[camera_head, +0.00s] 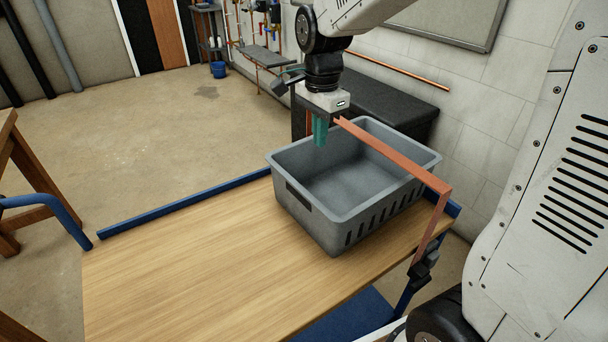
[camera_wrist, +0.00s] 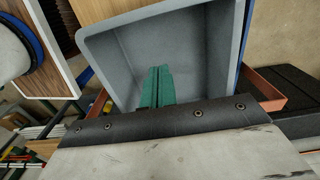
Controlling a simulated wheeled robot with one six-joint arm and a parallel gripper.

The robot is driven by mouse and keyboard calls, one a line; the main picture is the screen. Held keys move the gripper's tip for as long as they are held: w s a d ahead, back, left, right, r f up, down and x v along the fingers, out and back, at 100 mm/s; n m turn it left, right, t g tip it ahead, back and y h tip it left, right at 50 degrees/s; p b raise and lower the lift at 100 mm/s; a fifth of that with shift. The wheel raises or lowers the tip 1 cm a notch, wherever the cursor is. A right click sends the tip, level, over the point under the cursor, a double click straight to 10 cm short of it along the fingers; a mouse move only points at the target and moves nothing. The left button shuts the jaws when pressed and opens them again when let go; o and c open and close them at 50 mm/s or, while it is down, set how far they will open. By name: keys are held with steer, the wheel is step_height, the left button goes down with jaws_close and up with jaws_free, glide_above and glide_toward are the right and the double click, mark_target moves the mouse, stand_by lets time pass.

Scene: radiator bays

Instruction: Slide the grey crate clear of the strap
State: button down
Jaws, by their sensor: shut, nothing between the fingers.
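The grey crate (camera_head: 306,213) is an empty open bin standing upright on the wooden table top, at its right end. It also shows in the wrist view (camera_wrist: 239,45). The orange-brown strap (camera_head: 395,155) runs across above the right part of the crate, then bends down at the near table edge to a dark clamp. Parts of it show either side of the crate in the wrist view (camera_wrist: 269,86). My gripper (camera_head: 320,142) has teal fingers, shut and empty, pointing down over the crate's opening near its far side. The fingers also show in the wrist view (camera_wrist: 158,72). I cannot tell whether they touch the crate.
The wooden table top (camera_head: 190,265) is clear to the left of the crate. A blue rail (camera_head: 180,207) edges its far side. A dark bench (camera_head: 385,100) stands behind the crate by the wall. A wooden frame (camera_head: 25,170) stands at the far left.

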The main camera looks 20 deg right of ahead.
steer(key=a+f, duration=0.3)
steer(key=f, duration=0.7)
steer(key=shift+a+f+m, duration=0.15)
steer(key=shift+a+m, duration=0.15)
steer(key=shift+a, duration=0.1)
steer(key=shift+s, duration=0.1)
